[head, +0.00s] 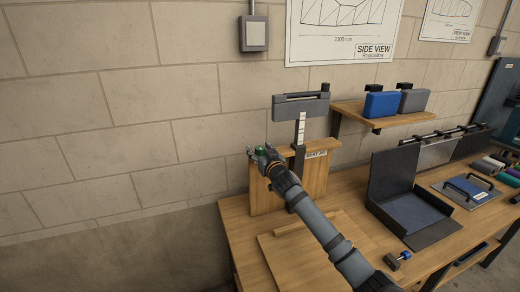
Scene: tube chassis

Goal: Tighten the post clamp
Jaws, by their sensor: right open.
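A wooden jig (317,178) with a partly readable label stands at the back left of the bench. A dark upright post (299,160) with a white scale strip rises from it and carries a grey block (300,106) at its top. My right gripper (259,152) is open at the jig's upper left edge. A small green part shows at its fingertips; I cannot tell whether it is the post clamp's handle or whether the fingers touch it. The gripper and wrist hide part of the jig. My left gripper is not in view.
A wooden board (290,250) lies on the bench (237,222) before the jig. To the right are an open dark folded tray (418,215), a small blue-and-black tool (398,260) and a shelf (385,119) with blue and grey boxes. A brick wall stands behind.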

